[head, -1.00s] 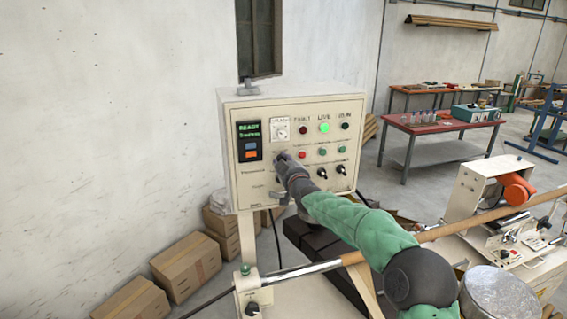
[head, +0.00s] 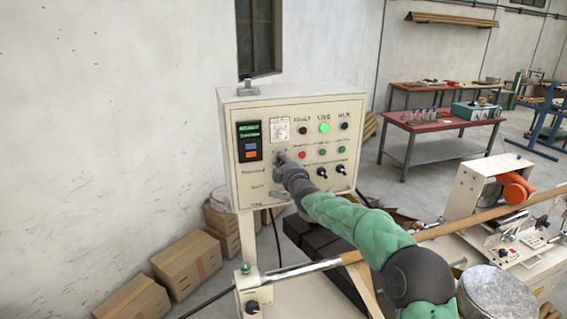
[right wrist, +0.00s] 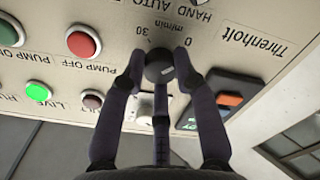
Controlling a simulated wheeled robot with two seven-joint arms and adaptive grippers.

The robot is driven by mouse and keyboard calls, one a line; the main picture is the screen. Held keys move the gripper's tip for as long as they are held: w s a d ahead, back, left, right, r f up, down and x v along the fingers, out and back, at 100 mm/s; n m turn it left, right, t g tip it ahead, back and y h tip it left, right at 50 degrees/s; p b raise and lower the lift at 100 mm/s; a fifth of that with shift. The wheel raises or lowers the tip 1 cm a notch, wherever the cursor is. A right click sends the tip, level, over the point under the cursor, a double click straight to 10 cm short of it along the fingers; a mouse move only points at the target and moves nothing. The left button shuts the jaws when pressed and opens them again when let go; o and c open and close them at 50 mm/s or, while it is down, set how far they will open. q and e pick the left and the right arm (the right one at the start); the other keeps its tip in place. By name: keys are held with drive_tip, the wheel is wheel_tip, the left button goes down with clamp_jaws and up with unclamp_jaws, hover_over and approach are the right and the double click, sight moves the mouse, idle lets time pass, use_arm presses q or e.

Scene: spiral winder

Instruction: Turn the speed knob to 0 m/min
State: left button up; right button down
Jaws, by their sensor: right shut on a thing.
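The speed knob (right wrist: 158,68) is a small dark round knob on the cream control panel (head: 245,188). In the right wrist view, which shows the panel upside down, it sits by the printed "0", "30" and "m/min". A small pale mark shows on its face, but I cannot tell exactly what value it points to. My right gripper (right wrist: 157,70) is shut on the knob, with a finger at each side. My left gripper is not in view.
A green-lit display (head: 249,131) and a dial meter (head: 280,130) are above the gripper. Lamps, push buttons and two black selector switches (head: 322,172) are to its right. A long rod (head: 470,226) crosses below the arm. Cardboard boxes (head: 187,265) stand at lower left.

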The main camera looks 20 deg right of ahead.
idle(0.3)
drive_tip(key=c, duration=0.9)
unclamp_jaws()
drive_tip(key=shift+c, duration=0.2)
drive_tip(key=s, duration=1.2)
drive_tip(key=shift+d, duration=0.15)
